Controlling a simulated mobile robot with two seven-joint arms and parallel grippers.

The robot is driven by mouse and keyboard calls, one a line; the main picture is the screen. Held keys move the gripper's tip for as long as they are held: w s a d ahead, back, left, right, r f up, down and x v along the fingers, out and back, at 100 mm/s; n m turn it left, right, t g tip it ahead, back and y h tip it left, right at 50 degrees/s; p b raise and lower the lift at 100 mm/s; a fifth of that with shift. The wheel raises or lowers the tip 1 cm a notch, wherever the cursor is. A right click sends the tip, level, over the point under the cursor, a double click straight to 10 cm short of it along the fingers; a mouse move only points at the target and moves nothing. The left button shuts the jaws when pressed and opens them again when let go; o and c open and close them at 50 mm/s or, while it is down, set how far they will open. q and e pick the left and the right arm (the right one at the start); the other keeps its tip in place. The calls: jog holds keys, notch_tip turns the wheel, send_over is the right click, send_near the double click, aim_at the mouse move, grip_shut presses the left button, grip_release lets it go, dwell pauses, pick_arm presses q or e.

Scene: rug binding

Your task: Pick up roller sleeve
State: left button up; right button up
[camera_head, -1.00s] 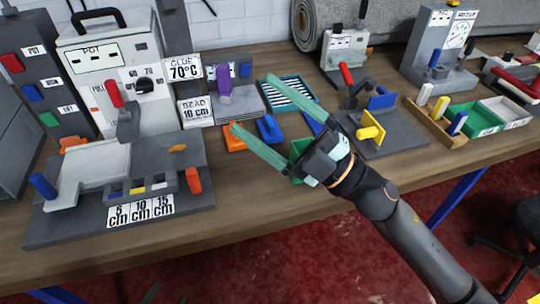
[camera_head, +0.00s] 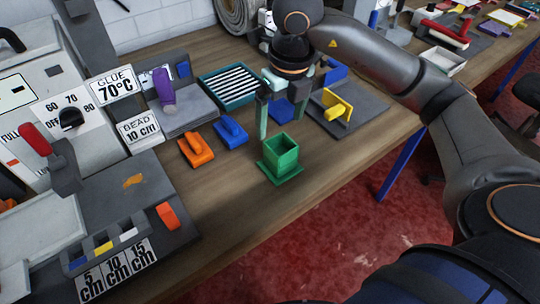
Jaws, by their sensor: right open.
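A hollow green square piece (camera_head: 281,158) with a flat flange stands upright near the table's front edge; it may be the roller sleeve, but I cannot be sure. My right gripper (camera_head: 280,122) points down just behind it, apart from its open top. Its pale green fingers are spread, with nothing held between them. A blue block (camera_head: 283,109) shows behind the fingers. My left gripper is not in view.
An orange handled piece (camera_head: 196,149) and a blue one (camera_head: 231,132) lie left of the green piece. A teal tray with white stripes (camera_head: 228,87) is behind. A grey plate with a yellow piece (camera_head: 338,111) is right. Bare wood lies in front left.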

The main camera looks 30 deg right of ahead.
send_over(279, 154)
jog(key=f, duration=0.6)
jog(key=shift+s+a+f, duration=0.2)
jog(key=shift+f, duration=0.05)
jog(key=f, duration=0.2)
jog(key=f+p, duration=0.1)
jog(key=f, duration=0.2)
jog(key=shift+w+d+f, duration=0.1)
jog(key=shift+d+f, duration=0.1)
jog(key=shift+f, duration=0.1)
jog(key=c, duration=1.5)
grip_shut()
jog(key=shift+r, duration=0.15)
